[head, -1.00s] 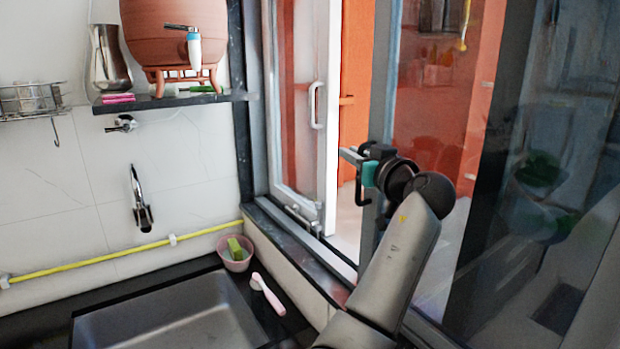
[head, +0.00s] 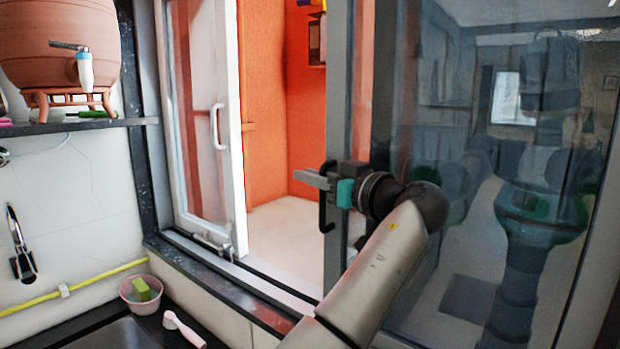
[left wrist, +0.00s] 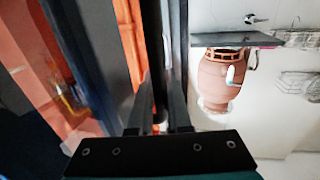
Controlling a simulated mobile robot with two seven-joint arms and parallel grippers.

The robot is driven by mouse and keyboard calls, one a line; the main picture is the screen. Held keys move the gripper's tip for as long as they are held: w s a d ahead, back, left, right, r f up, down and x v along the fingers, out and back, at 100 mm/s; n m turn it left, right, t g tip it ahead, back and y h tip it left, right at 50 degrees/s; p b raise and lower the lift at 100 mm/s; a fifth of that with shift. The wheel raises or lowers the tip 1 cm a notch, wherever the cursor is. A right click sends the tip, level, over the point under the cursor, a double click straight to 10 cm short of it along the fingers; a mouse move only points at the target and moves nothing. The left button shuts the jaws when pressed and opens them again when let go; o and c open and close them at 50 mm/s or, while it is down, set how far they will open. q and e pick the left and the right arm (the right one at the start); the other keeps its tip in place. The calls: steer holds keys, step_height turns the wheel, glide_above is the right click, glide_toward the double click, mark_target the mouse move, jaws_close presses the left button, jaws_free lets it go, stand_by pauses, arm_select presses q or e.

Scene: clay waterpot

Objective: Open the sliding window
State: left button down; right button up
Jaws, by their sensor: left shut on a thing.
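The sliding window's grey-framed glass pane (head: 346,80) stands at the right in the head view, with dark reflections in its glass. A black handle (head: 323,212) is on its left upright. My left gripper (head: 318,180) is at that handle and shut on it; the arm hides part of the frame. In the left wrist view the fingers (left wrist: 160,110) are close together around a dark upright bar. A white-framed window panel (head: 232,130) with a white handle stands left of the pane. A wide opening lies between them. My right gripper is not in view.
Orange walls and a pale floor (head: 285,235) show through the opening. A clay waterpot (head: 60,35) stands on a dark shelf (head: 90,126) at upper left.

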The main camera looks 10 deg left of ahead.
arm_select(q)
steer(key=shift+f, duration=0.1)
steer(key=c, duration=1.2)
jaws_free()
steer(key=shift+o, duration=0.2)
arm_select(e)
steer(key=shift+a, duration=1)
arm_select(q)
steer(key=p+v, duration=0.2)
steer(key=v, duration=1.3)
steer(key=shift+d, duration=0.2)
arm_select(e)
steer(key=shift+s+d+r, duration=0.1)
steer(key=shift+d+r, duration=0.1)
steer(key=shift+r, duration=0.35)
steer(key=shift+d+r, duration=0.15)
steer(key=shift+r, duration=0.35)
